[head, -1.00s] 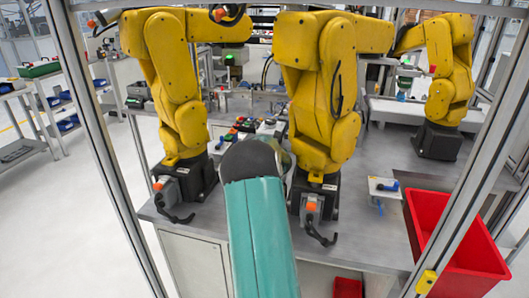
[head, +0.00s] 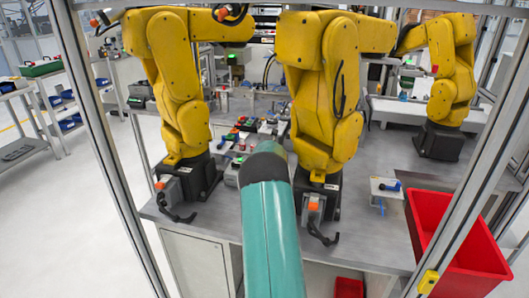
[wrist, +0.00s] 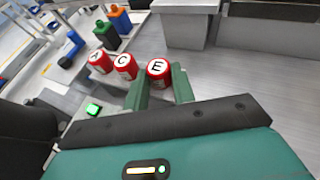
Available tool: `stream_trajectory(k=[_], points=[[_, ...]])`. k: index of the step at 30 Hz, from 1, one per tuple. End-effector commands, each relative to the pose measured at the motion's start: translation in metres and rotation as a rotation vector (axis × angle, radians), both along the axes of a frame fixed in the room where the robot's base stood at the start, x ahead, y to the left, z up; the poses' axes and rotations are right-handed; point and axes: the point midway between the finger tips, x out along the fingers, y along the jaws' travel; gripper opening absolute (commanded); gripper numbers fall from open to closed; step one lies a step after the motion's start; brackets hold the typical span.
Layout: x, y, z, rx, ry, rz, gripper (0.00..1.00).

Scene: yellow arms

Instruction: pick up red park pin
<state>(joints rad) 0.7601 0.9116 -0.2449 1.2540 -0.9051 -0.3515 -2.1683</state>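Three red cylinders with white lettered tops stand in a row in the wrist view: A (wrist: 101,63), C (wrist: 125,67) and E (wrist: 159,72). I cannot tell for certain which one is the park pin. My gripper (wrist: 161,82) is open, with its two green fingers apart. The E cylinder shows at the gap between the fingertips; I cannot tell whether they touch it. My arm hides the gripper in the head view, where small red pieces (head: 240,147) show just beyond it.
Yellow robot arms stand on the grey table, at left (head: 172,90), centre (head: 318,90) and right (head: 445,90). Green (wrist: 107,35), orange (wrist: 119,18) and blue (wrist: 72,47) pieces lie beyond the red ones. A red bin (head: 425,215) is at right.

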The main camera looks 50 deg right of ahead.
Motion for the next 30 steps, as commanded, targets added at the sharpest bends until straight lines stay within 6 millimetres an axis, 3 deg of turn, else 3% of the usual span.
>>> stream_trajectory(k=[14, 20, 30], points=[[0.000, 0.000, 0.009, -0.001, -0.001, 0.000, 0.04], [0.000, 0.001, 0.035, -0.003, -0.003, 0.000, 0.03], [-0.019, 0.049, 0.094, -0.001, -0.003, 0.002, 0.03]])
